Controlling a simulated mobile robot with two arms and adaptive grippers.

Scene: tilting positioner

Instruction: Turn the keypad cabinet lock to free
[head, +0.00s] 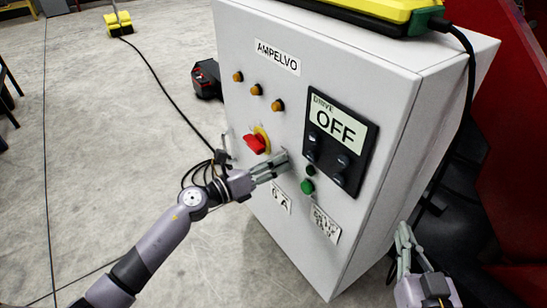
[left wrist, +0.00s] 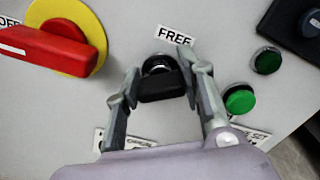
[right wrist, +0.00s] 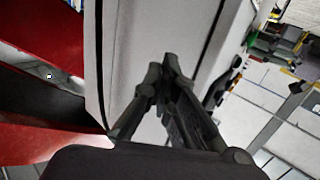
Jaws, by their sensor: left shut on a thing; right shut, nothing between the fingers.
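The keypad cabinet (head: 330,60) is a pale grey box with controls on its front. The lock is a black key-like knob (left wrist: 163,88) in a dark round collar, just below a FREE label (left wrist: 175,36) in the left wrist view. My left gripper (head: 282,162) is shut on this knob, a finger on each side; the gripper hides the lock in the head view. I cannot tell exactly which mark the knob points to. My right gripper (head: 404,236) is shut and empty, low beside the cabinet's right side; its closed fingertips (right wrist: 165,70) show in the right wrist view.
Left of the lock is a red rotary handle (head: 255,144) on a yellow plate. Right of it are a green button (head: 307,187) and a black panel (head: 357,150) reading DRIVE OFF. A yellow-black device (head: 370,10) with a cable lies on top. Red structure (head: 515,150) stands at right.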

